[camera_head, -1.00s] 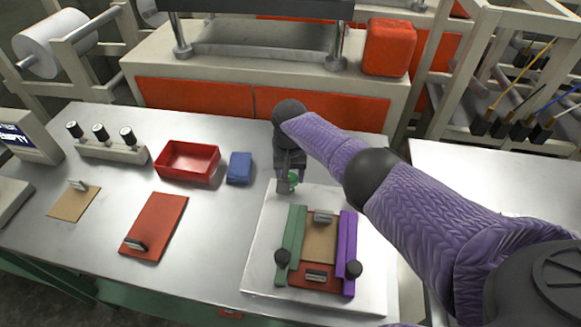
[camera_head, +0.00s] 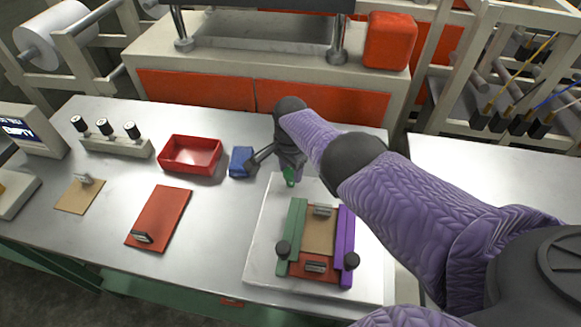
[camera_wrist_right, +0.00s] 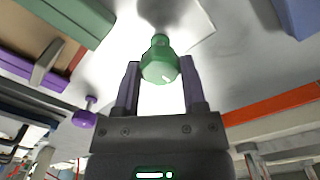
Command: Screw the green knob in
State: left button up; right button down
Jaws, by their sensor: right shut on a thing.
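The green knob (camera_head: 289,176) is at the back left of the white board (camera_head: 262,235). My right gripper (camera_head: 290,170) is shut on it from above. In the right wrist view the knob (camera_wrist_right: 160,66) sits between the two purple fingers (camera_wrist_right: 160,88), with a pale mark on its face. A dark round patch lies beyond its narrow end; I cannot tell whether the knob touches anything there. On the board, a green bar (camera_head: 292,236) and a purple bar (camera_head: 345,240) flank a tan plate (camera_head: 319,234) and a red plate. My left gripper is out of view.
A blue block (camera_head: 240,163) and a red tray (camera_head: 190,153) stand left of the right gripper. A red plate (camera_head: 160,215), a tan plate (camera_head: 79,197) and a stand with black knobs (camera_head: 115,146) lie further left. A large machine closes off the back.

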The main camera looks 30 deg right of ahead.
aim_at(291, 171)
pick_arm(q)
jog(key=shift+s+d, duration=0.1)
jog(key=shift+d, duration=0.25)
pick_arm(e)
jog(key=shift+w+r+m, duration=0.1)
jog(key=shift+m, duration=0.4)
jog(key=shift+c, duration=1.8)
grip_release()
jog(key=shift+o, duration=1.1)
jog(key=shift+d, duration=0.1)
pick_arm(q)
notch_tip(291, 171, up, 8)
jog(key=p, duration=0.8)
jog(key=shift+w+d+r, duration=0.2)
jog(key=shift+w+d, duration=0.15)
pick_arm(e)
notch_tip(291, 171, up, 10)
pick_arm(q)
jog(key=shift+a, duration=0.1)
